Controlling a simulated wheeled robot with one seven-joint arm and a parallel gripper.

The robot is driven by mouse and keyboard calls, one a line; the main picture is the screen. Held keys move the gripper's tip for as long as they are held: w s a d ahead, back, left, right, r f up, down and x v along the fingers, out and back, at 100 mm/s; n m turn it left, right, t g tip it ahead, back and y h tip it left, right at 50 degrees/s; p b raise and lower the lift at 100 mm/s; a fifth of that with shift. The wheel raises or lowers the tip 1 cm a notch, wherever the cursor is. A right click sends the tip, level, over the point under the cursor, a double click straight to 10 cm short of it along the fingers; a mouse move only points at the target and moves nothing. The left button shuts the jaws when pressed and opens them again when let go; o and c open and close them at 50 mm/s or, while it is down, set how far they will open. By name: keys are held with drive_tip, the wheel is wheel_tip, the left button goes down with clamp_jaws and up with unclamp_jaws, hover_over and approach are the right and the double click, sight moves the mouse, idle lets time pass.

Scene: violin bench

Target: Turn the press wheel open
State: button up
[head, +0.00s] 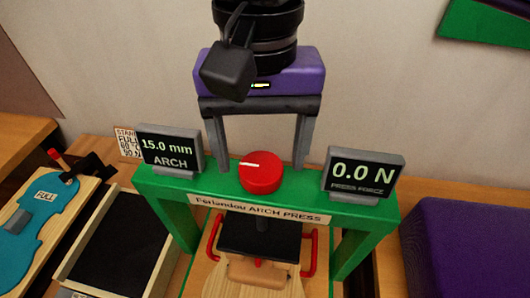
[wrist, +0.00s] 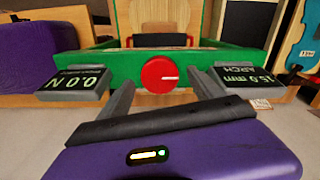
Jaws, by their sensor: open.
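The red press wheel (head: 260,173) sits on top of the green arch press (head: 168,203), with a white mark pointing left in the head view. It also shows in the wrist view (wrist: 160,75), where the mark points right. My gripper (head: 259,162) is open above the press, its two grey fingers reaching down on either side of the wheel. Whether the fingers touch the wheel is not clear; gaps show on both sides. In the wrist view the fingers of my gripper (wrist: 160,92) are spread wide, with the wheel seen between and beyond them.
A display reading 15.0 mm ARCH (head: 169,151) stands left of the wheel. A display reading 0.0 N PRESS FORCE (head: 363,175) stands right. Below are a black plate (head: 260,238) and red handles (head: 309,254). A tray (head: 120,250), a blue violin-shaped template (head: 40,215) and a purple block (head: 450,245) flank the press.

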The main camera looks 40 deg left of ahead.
sight(261, 166)
drive_tip(key=shift+r, duration=3)
